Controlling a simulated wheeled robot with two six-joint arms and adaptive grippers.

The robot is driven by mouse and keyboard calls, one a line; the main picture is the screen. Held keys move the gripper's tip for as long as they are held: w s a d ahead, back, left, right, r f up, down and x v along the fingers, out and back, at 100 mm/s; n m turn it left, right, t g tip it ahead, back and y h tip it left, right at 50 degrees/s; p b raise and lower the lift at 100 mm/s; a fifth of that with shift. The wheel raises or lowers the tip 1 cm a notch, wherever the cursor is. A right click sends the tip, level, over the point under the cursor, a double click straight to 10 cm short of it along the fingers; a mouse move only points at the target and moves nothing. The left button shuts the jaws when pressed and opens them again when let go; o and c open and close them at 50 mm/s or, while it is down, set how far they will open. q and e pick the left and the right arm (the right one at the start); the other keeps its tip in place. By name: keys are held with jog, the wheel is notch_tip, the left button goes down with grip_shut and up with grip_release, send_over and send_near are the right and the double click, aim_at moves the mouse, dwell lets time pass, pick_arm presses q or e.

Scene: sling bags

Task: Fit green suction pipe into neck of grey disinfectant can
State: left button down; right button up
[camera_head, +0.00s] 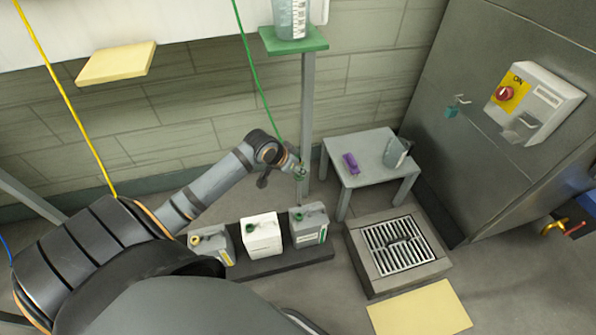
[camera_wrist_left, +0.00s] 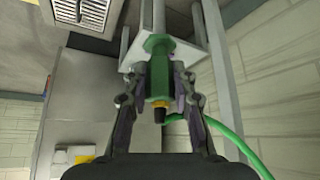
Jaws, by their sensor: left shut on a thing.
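My left gripper (camera_head: 299,174) is shut on the green suction pipe's fitting. In the left wrist view the two fingers (camera_wrist_left: 159,82) clasp the green fitting (camera_wrist_left: 158,45), with a grey pipe at one end and a yellow and black tip at the other. The green hose (camera_head: 252,69) runs up from it. In the head view the gripper is above a grey can (camera_head: 310,230) with a green neck, at the right of a row of three. The pipe's lower end is small, and I cannot tell whether it touches the neck. My right gripper is not in view.
A white can (camera_head: 261,238) and a grey can with a yellow neck (camera_head: 211,243) share the dark platform (camera_head: 280,264). A post (camera_head: 306,120) stands behind. A small table (camera_head: 375,169) holds a jug (camera_head: 396,153) and a purple item (camera_head: 350,163). A floor drain (camera_head: 400,247) lies right.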

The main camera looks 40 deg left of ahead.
aim_at(297, 178)
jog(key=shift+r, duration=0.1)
pick_arm(q)
jog(key=shift+p, duration=0.35)
jog(key=shift+r+p, duration=0.1)
jog(key=shift+p, duration=0.25)
notch_tip(297, 178, down, 5)
jog(key=b, duration=0.3)
jog(key=shift+f, duration=0.5)
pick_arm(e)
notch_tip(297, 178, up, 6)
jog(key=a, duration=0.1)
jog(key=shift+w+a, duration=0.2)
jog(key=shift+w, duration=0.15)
pick_arm(q)
jog(key=shift+p, duration=0.4)
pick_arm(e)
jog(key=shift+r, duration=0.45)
